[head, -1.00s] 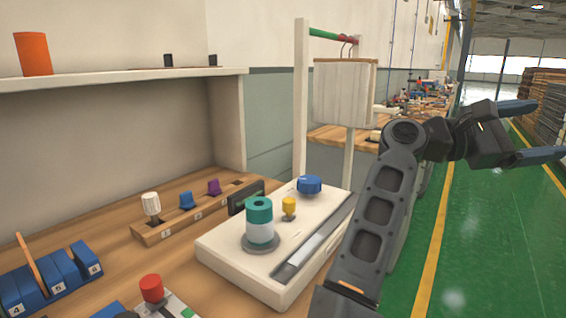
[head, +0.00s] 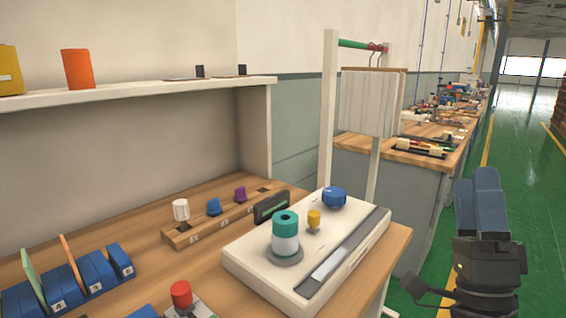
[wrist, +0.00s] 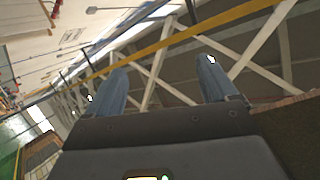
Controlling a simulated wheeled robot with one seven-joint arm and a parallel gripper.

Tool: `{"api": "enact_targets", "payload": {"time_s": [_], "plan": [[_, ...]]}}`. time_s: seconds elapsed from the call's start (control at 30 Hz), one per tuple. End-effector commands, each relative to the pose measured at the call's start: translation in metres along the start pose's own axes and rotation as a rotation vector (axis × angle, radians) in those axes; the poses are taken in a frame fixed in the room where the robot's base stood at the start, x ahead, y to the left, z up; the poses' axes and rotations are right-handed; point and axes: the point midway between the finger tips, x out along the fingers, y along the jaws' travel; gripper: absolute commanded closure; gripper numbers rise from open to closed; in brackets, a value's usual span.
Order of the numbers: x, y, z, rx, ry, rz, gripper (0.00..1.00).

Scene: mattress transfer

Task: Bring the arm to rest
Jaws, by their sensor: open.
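My gripper (head: 480,205) is at the right of the head view, over the green floor and to the right of the workbench. It points upward, with its blue fingers seen nearly one behind the other. In the wrist view my gripper (wrist: 165,88) shows two blue fingers spread wide apart with nothing between them. Behind them are ceiling beams and a yellow rail. It touches no object.
A workbench (head: 215,268) fills the left, bearing a white fixture (head: 255,268) with a teal-topped cylinder (head: 286,232). A rack (head: 329,120) with a hanging cloth (head: 367,103) stands behind. Another bench (head: 370,150) lies beyond. The green aisle (head: 530,200) at right is clear.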

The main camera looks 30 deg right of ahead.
Motion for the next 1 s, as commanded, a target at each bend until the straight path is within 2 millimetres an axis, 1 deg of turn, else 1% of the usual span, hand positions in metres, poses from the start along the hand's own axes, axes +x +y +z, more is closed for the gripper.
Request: {"api": "enact_targets", "payload": {"time_s": [0.03,0.17,0.2,0.27,0.4,0.57,0.6,0.67,0.7,0.8,0.9,1.0], "plan": [[-0.015,-0.002,0.006,-0.053,-0.071,0.032,0.14],[-0.056,-0.008,0.023,-0.192,-0.251,0.098,0.14],[-0.069,-0.011,0.027,-0.234,-0.306,0.116,0.14],[-0.090,-0.015,0.032,-0.294,-0.389,0.143,0.14],[-0.140,-0.028,0.039,-0.428,-0.585,0.192,0.14],[-0.197,-0.050,0.039,-0.568,-0.812,0.234,0.14],[-0.212,-0.057,0.037,-0.598,-0.869,0.242,0.14],[-0.232,-0.067,0.035,-0.644,-0.954,0.251,0.14],[-0.245,-0.075,0.032,-0.673,-1.012,0.256,0.14],[-0.274,-0.094,0.025,-0.733,-1.142,0.265,0.14],[-0.296,-0.111,0.018,-0.776,-1.248,0.266,0.14],[-0.310,-0.123,0.013,-0.804,-1.320,0.264,0.14]]}}
